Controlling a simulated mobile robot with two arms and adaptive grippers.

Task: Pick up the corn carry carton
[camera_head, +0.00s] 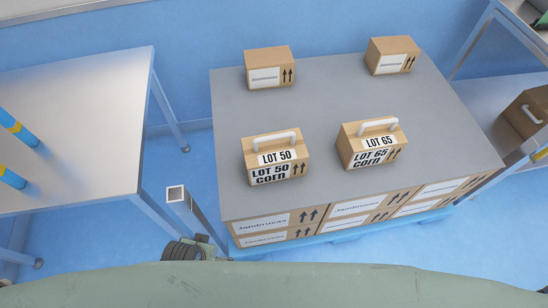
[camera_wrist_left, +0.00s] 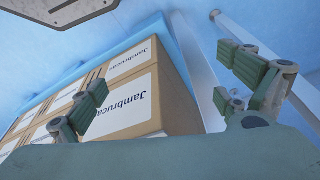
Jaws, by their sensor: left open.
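Two corn carry cartons with white handles stand upright on the grey top of a carton stack. The left one (camera_head: 274,163) is labelled "LOT 50 corn". The right one (camera_head: 371,146) is labelled "LOT 65 corn". My left gripper is open and empty in the left wrist view (camera_wrist_left: 165,92), below the level of the grey top and facing the printed side cartons of the stack. Neither carry carton shows in that view. My right gripper is not in view.
The grey top (camera_head: 325,115) also bears two handleless cartons, one at back left (camera_head: 269,68) and one at back right (camera_head: 393,55). A metal table (camera_head: 85,150) stands at the left. A shelf at the right holds a handled carton (camera_head: 527,115).

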